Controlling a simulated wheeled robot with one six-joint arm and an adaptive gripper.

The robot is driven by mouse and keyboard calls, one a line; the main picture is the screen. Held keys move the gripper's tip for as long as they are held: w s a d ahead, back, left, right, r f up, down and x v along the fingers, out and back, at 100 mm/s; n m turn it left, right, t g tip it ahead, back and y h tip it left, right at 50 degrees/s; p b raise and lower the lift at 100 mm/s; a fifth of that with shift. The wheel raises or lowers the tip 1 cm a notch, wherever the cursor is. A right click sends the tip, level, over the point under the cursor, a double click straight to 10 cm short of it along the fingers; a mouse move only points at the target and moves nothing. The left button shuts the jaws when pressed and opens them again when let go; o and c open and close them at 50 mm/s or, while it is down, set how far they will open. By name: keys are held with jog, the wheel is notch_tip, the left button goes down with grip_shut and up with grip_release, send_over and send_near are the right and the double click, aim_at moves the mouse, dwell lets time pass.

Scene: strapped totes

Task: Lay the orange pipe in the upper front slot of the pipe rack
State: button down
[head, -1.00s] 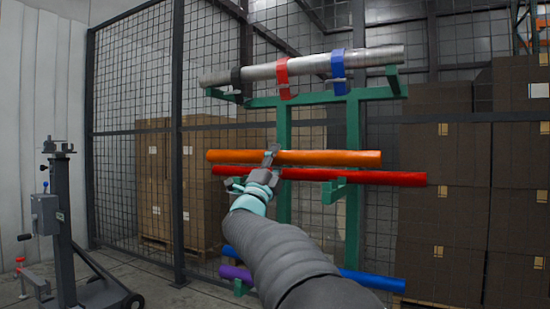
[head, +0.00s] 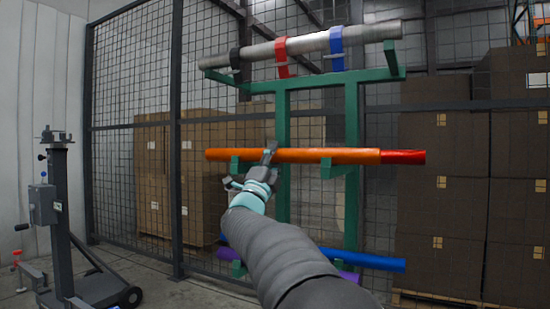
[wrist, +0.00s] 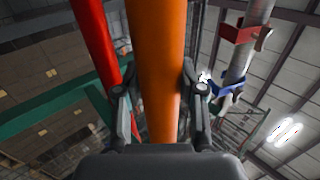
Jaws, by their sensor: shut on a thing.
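My gripper (head: 268,155) is shut on the orange pipe (head: 330,156) near its middle. The pipe lies about level across the green pipe rack (head: 352,115), at the height of its middle arms (head: 328,168). I cannot tell whether it touches them. In the head view it covers most of the red pipe (head: 405,157), whose right end sticks out past it. In the wrist view the orange pipe (wrist: 158,60) runs between both fingers of my gripper (wrist: 160,95), and the red pipe (wrist: 95,45) is apart on the left.
A grey pipe (head: 375,35) with black, red and blue straps lies on the rack's top arms. A blue pipe (head: 375,262) and a purple pipe (head: 345,275) are lower down. Mesh fence (head: 140,60) and stacked boxes (head: 450,190) stand behind. A dark stand (head: 62,200) is at left.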

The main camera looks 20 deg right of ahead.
jog(key=c, duration=0.6)
grip_release()
jog(key=shift+f, duration=0.1)
